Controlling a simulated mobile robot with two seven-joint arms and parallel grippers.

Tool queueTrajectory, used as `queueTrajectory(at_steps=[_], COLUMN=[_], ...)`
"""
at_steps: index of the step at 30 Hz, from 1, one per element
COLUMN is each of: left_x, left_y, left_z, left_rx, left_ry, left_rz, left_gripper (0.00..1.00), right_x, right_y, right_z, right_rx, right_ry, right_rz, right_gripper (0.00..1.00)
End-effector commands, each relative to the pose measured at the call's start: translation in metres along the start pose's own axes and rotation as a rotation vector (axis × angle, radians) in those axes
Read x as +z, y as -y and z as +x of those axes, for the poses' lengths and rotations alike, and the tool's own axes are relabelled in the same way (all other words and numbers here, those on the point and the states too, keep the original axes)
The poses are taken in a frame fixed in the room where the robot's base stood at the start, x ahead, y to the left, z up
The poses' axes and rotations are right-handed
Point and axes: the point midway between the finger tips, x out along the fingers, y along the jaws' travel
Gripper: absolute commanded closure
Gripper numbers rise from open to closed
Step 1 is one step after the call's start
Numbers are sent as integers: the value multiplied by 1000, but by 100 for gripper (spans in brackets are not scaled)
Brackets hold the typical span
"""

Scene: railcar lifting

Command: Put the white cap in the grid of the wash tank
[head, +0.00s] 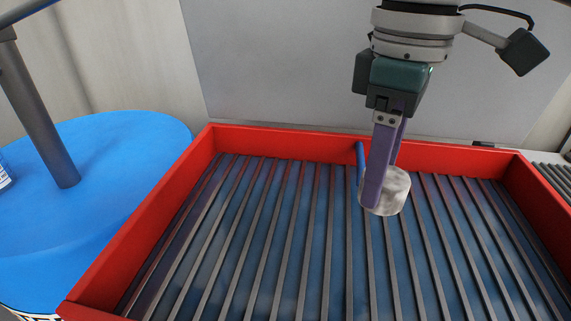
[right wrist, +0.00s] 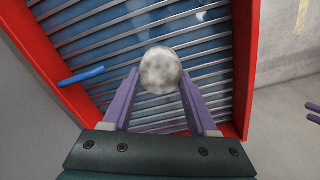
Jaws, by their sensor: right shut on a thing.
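The white cap (head: 386,191) is a short, round, mottled piece. My right gripper (head: 384,185) is shut on it, with its purple fingers pointing down. In the right wrist view the cap (right wrist: 160,70) sits between the fingertips of the same gripper (right wrist: 160,86). The cap is over the grid of grey bars (head: 285,240) in the red-walled wash tank (head: 290,141), right of its middle and towards the back. I cannot tell whether it touches the bars. Purple tips, apparently of my left gripper (right wrist: 313,113), show at the right edge of the right wrist view.
A blue rod (head: 360,160) lies across the tank's back wall, just left of the cap; it also shows in the right wrist view (right wrist: 82,76). A blue drum (head: 110,190) with a grey pole (head: 40,115) stands left of the tank. The rest of the grid is bare.

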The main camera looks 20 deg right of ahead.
Motion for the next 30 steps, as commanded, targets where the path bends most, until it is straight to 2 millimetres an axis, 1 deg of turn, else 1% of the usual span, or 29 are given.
queueTrajectory(at_steps=[1,3,6,9,13,18,21,30], left_x=[2,3,4,4,5,8,8,8], left_y=[-1,-1,-1,-1,0,1,2,3], left_z=[5,8,11,13,15,21,22,22], left_rx=[1,2,1,1,-1,-5,-7,-9], left_ry=[1,1,1,2,2,3,3,4], left_rz=[-2,-2,-2,-2,-1,4,6,8], left_gripper=[50,50,50,50,50,50,50,50], right_x=[1,1,0,0,0,0,0,0], right_y=[1,1,1,0,1,1,1,1], right_z=[18,37,57,69,80,108,116,116], right_rx=[-3,-2,-1,-1,-1,-1,0,0], right_ry=[5,5,3,1,1,2,0,-1], right_rz=[0,-2,0,-2,-2,-2,-3,-3], right_gripper=[94,94,94,94,94,94,94,94])
